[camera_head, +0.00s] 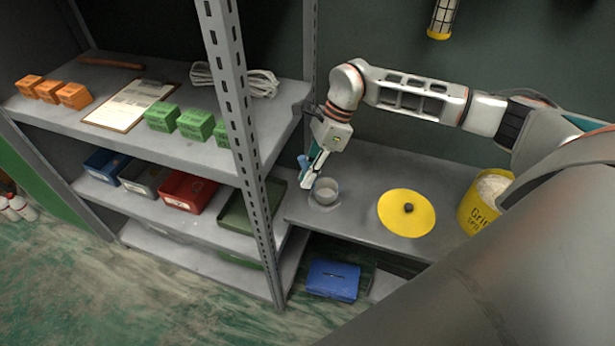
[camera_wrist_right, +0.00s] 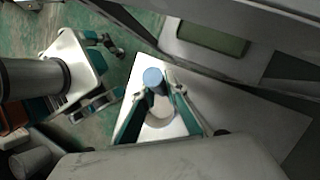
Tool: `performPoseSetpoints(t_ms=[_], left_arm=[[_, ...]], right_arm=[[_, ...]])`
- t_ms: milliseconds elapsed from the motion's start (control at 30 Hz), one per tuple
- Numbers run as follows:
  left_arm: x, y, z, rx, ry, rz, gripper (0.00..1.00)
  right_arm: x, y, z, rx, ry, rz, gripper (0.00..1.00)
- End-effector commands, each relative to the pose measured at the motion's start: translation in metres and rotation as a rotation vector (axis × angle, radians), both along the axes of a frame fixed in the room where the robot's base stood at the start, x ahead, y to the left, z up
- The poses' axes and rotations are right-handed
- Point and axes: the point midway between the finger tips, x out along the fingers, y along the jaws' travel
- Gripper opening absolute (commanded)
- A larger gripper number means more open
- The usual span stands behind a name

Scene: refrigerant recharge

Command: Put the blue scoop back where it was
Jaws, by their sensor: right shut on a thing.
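My right gripper (camera_head: 311,170) points down over the worktable (camera_head: 352,217), just behind the small grey cup (camera_head: 325,191). It is shut on the blue scoop (camera_head: 302,161), which shows as a small blue piece at the fingers. In the right wrist view, the scoop's round blue end (camera_wrist_right: 153,77) sits between the fingertips (camera_wrist_right: 165,88), with the pale cup (camera_wrist_right: 160,113) beyond it. The rest of the scoop is mostly hidden by the fingers. My left gripper cannot be made out in the head view.
A yellow disc lid (camera_head: 407,213) lies right of the cup, and a yellow grit bucket (camera_head: 483,201) stands farther right. A metal rack post (camera_head: 246,150) rises left of the table. A blue box (camera_head: 333,280) is below. Table space between cup and lid is clear.

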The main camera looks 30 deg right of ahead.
Motion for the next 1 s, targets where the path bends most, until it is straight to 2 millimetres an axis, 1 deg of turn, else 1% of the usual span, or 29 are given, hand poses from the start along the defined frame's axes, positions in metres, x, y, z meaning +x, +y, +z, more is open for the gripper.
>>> performPoseSetpoints(t_ms=[33,100,300,467,500,533,867,1000], left_arm=[[0.0,0.0,-0.001,0.001,0.0,-0.001,0.32],[0.0,0.0,0.0,0.001,0.0,0.0,0.32],[0.001,0.0,0.001,0.001,-0.003,-0.001,0.32],[0.001,0.001,-0.002,0.003,-0.001,0.0,0.32],[0.001,0.001,-0.001,0.002,-0.002,0.0,0.32],[0.001,0.001,-0.001,0.002,-0.003,0.0,0.32],[0.002,0.001,0.001,0.003,-0.005,0.0,0.32],[0.003,0.001,0.003,0.002,-0.007,0.001,0.32]], right_arm=[[-0.001,0.0,-0.007,0.001,0.002,0.0,0.0],[0.0,0.001,-0.01,0.001,-0.001,0.002,0.0],[0.0,0.0,-0.009,0.001,-0.002,0.001,0.0],[0.0,0.0,-0.013,0.0,0.0,0.001,0.0],[0.0,0.0,-0.013,0.0,0.0,0.001,0.23],[0.0,0.0,-0.012,0.0,0.0,0.001,0.3],[0.0,0.0,-0.012,0.0,-0.001,0.0,0.3],[0.001,-0.003,-0.003,-0.001,-0.003,0.0,0.3]])
